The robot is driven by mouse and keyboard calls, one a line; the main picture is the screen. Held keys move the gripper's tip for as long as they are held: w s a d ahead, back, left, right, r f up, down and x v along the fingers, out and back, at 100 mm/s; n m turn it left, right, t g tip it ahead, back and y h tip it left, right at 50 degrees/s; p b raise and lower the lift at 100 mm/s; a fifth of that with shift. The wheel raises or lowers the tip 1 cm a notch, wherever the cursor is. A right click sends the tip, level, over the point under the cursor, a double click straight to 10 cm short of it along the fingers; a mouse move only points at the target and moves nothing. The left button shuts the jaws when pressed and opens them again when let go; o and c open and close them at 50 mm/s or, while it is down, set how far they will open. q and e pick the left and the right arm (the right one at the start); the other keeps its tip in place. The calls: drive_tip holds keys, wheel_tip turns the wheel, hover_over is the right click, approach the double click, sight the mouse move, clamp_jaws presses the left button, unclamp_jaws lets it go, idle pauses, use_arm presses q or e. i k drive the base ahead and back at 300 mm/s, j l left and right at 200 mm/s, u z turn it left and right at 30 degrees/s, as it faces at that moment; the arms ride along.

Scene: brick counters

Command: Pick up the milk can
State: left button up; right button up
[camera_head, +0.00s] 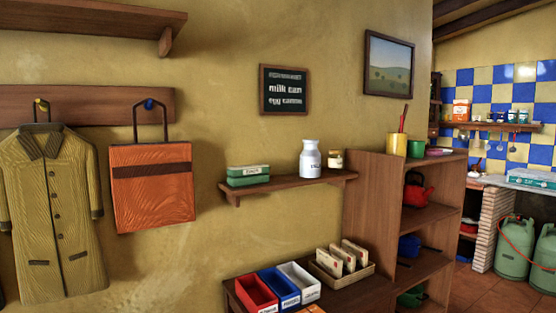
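A white milk can (310,160) with a narrower neck and dark lettering stands upright on a small wooden wall shelf (270,192). It is right of a stack of green boxes (248,175) and left of a small jar (335,159) with a pale lid. Neither my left gripper nor my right gripper shows in the head view.
Below, a wooden surface (345,299) holds red, blue and white bins and a tray of cards (341,265). A wooden shelf unit (375,203) stands close to the right. A coat (52,205) and an orange bag (151,186) hang at left.

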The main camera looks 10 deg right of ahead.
sight(310, 162)
drive_tip(key=i+l+u, duration=0.1)
drive_tip(key=l, duration=0.3)
drive_tip(key=i+l+u, duration=0.1)
drive_tip(key=l, duration=0.3)
drive_tip(key=i+l, duration=0.25)
drive_tip(key=l, duration=0.15)
drive_tip(key=i+l+u, duration=0.15)
drive_tip(key=l, duration=0.25)
drive_tip(key=i+l+u, duration=0.1)
drive_tip(key=l, duration=0.3)
drive_tip(key=i+l+u, duration=0.1)
drive_tip(key=l, duration=0.35)
